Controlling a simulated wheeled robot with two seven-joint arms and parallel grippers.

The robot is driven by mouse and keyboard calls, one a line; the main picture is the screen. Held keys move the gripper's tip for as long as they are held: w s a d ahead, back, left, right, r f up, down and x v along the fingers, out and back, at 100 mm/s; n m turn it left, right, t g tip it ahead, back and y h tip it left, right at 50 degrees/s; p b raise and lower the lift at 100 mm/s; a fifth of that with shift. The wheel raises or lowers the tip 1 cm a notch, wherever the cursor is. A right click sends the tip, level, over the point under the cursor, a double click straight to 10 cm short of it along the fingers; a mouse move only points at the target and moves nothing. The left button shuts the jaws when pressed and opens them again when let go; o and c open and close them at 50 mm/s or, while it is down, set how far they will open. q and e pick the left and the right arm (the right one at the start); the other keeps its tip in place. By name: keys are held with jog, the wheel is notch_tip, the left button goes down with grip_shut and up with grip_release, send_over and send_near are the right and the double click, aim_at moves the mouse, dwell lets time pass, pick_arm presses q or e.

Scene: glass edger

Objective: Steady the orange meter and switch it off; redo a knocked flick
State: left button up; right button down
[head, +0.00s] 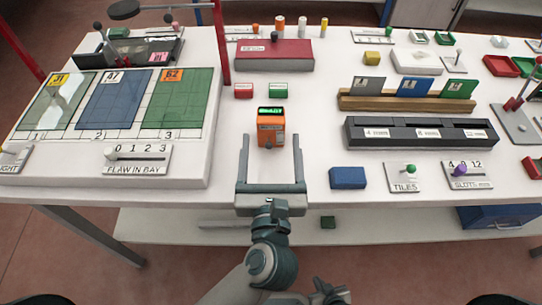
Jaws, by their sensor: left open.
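The orange meter (270,132) stands upright on the white bench near the middle of the head view. Its dark top face carries a lit green display (270,111). A small dark detail shows on its front, too small to read as a switch position. My left gripper (270,142) is open, its two long fingers pointing away from me. The fingertips lie to either side of the meter's lower part, with a visible gap on each side, so they do not appear to touch it.
A blue block (348,178) lies to the right, near the TILES lever plate (404,177). A raised panel board (195,160) stands left. A black slotted rack (420,135) is at right.

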aim_at(271, 127)
pick_arm(q)
jog(key=w, duration=0.8)
jog(key=c, duration=1.3)
